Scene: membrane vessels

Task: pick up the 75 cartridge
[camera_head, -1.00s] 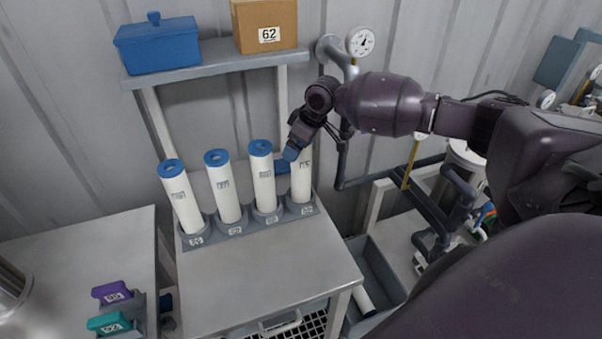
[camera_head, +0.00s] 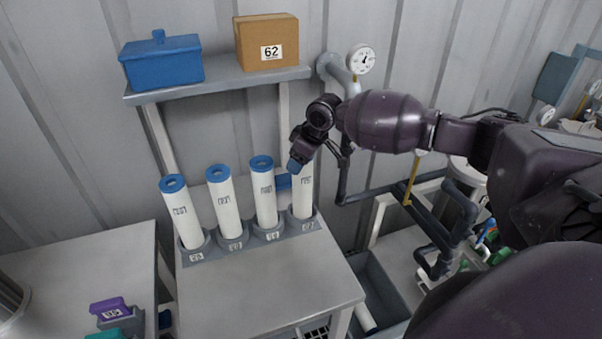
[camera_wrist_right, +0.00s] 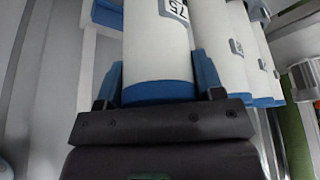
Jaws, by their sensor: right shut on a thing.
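The 75 cartridge (camera_head: 302,192) is a white tube with a blue end, the rightmost in a row of similar tubes. It stands upright in the grey rack (camera_head: 240,248), its lower end in the rightmost socket. My right gripper (camera_head: 297,166) is shut around its upper end, hiding much of the blue cap. In the right wrist view the cartridge (camera_wrist_right: 157,45), with its 75 label partly cut off, lies between the two blue fingers, one on each side (camera_wrist_right: 158,90). My left gripper is not in view.
Three other blue-capped cartridges stand close to the left (camera_head: 265,195). A shelf above holds a blue lidded box (camera_head: 160,62) and a cardboard box marked 62 (camera_head: 267,42). Dark pipes (camera_head: 385,188) and a grey bin (camera_head: 385,285) are at the right. The bench front is clear.

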